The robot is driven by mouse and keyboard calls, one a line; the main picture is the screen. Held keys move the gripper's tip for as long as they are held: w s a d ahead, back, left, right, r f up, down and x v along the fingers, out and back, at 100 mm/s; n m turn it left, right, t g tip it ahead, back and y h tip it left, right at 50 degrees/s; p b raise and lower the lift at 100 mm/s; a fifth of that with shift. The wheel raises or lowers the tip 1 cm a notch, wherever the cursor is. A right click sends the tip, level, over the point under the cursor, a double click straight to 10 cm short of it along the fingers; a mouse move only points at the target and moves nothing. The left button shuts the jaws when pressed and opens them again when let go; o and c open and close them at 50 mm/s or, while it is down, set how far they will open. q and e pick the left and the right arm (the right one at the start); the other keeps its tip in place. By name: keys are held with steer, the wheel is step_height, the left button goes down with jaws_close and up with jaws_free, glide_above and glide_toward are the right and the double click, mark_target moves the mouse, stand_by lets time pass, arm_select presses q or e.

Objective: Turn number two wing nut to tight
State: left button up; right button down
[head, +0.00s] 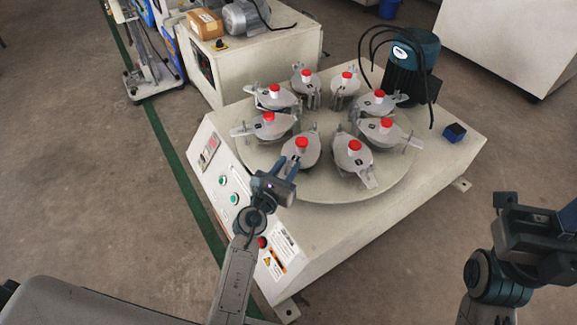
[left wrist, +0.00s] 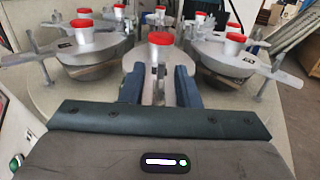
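A round turntable (head: 320,190) carries a ring of grey clamped jars with red caps. My left gripper (head: 287,166) is at the front jar (head: 302,152), low at its near edge. In the left wrist view, its two blue fingers (left wrist: 159,84) stand apart on either side of the near end of that jar's grey clamp (left wrist: 158,60). A small upright metal piece shows between them; I cannot tell if it is the wing nut or if the fingers touch it. No number is readable on the jars. My right gripper (head: 535,232) is at the right, away from the machine; its opening is unclear.
Neighbouring clamps (head: 353,155) and (head: 269,124) with protruding arms stand close on both sides. A teal motor (head: 412,62) with black cables stands at the back right. The machine's front panel (head: 222,180) has buttons. A small dark blue box (head: 454,132) sits at the right corner.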

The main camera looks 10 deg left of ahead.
arm_select(q)
steer(key=shift+w+d, duration=0.1)
steer(key=shift+w, duration=0.25)
jaws_close()
